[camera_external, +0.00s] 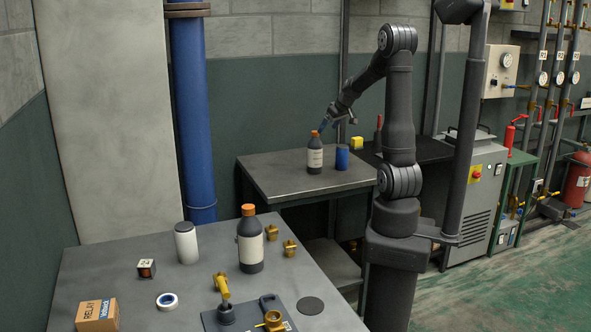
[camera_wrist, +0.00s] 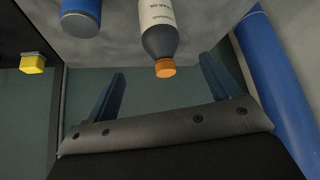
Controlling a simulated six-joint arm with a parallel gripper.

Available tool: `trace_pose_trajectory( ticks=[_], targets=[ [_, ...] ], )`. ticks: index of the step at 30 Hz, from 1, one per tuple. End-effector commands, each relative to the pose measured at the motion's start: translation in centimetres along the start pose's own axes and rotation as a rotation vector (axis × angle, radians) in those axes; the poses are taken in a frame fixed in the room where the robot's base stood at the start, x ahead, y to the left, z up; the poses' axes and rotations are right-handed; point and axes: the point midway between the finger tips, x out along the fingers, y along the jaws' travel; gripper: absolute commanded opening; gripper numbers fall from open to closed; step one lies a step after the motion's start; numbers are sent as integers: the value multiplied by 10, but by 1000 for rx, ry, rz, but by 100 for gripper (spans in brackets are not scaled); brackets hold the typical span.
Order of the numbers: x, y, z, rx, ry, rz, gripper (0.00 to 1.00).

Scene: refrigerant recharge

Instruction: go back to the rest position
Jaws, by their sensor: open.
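My gripper (camera_external: 324,125) is open above the back table, close to the orange cap of a dark bottle (camera_external: 315,158) with a white label. In the wrist view, its two blue fingers stand wide apart, and the bottle (camera_wrist: 160,28) shows cap-down in the picture between them. The cap lies in the gap, and neither finger appears to touch it. The bottle stands upright on the table. Nothing is held.
The back table (camera_external: 270,186) also carries a blue can (camera_external: 342,157) and a yellow block (camera_external: 357,143). A blue pipe (camera_external: 190,110) stands left of it. The front table (camera_external: 130,283) holds another orange-capped bottle (camera_external: 250,240), a white canister (camera_external: 186,243) and brass fittings.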

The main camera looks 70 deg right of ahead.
Motion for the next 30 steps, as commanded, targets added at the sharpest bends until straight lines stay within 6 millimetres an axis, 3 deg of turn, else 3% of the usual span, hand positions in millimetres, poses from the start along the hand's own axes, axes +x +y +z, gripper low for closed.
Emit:
trace_pose_trajectory(
  ticks=[8, 24, 30],
  targets=[
    [17, 0, 0, 0, -2, -2, 82],
    [103, 0, 0, -1, -2, -2, 82],
    [123, 0, 1, -1, 0, 1, 82]
  ],
)
